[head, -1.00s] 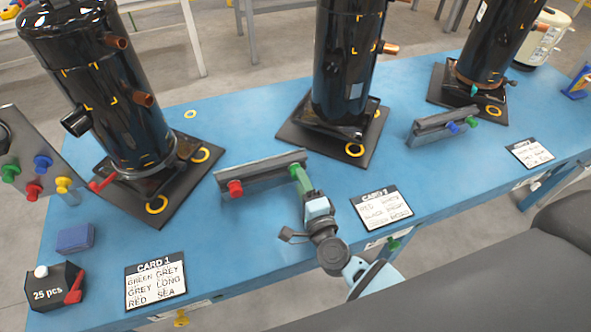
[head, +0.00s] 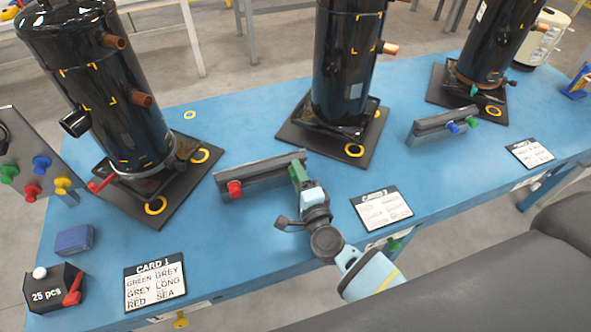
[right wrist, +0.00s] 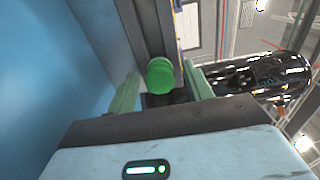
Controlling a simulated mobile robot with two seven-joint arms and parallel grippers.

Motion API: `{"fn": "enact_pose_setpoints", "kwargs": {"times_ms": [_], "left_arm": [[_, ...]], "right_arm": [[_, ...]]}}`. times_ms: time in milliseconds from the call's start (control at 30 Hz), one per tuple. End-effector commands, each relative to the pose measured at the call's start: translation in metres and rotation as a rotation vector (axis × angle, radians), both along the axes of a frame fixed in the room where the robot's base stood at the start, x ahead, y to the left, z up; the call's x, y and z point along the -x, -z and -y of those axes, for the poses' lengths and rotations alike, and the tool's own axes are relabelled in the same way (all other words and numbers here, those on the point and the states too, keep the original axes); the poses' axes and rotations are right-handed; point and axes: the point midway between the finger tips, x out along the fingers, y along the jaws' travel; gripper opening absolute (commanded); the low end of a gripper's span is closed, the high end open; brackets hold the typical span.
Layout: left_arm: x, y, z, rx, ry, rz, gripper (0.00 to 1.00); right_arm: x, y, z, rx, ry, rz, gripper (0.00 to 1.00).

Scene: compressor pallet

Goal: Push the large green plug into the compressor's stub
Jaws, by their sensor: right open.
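In the right wrist view a round green plug (right wrist: 160,75) shows between the two green fingers of my right gripper (right wrist: 161,70). The fingers are open, with a visible gap on the plug's right side; I cannot tell whether the left finger touches it. In the head view my right gripper (head: 298,173) is at the right end of the grey rack (head: 262,175) and hides the plug there. The left compressor (head: 100,90) has copper stubs (head: 141,99) and a black stub (head: 75,122). The middle compressor (head: 345,65) has a copper stub (head: 388,48). My left gripper is not in view.
A red plug (head: 235,188) sits at the rack's left end. Card 1 (head: 155,285), a second card (head: 382,209), a blue block (head: 74,239) and a black box (head: 50,290) lie on the blue table (head: 230,255).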

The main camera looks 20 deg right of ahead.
Motion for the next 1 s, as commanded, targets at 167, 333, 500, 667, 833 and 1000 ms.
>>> {"fn": "enact_pose_setpoints", "kwargs": {"times_ms": [167, 333, 500, 667, 833, 1000], "left_arm": [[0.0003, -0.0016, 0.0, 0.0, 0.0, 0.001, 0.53], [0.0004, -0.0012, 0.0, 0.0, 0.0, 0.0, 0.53], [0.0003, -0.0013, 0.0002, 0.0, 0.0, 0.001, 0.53], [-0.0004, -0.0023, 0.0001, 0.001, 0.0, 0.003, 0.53], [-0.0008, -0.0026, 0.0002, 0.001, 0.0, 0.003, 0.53], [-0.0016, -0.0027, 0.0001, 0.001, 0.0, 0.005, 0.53]], "right_arm": [[-0.0001, -0.0004, 0.0, -0.002, 0.001, 0.0, 0.51], [0.0001, 0.0001, 0.0, -0.001, 0.0, -0.001, 0.51], [0.0001, 0.0001, 0.0, -0.001, 0.0, -0.001, 0.51], [0.0, -0.0004, -0.0002, 0.0, 0.0, 0.0, 0.51], [0.0, -0.0001, -0.0002, 0.0, 0.0, 0.0, 0.51], [0.0001, 0.0001, -0.0001, 0.0, 0.0, -0.001, 0.38]]}}
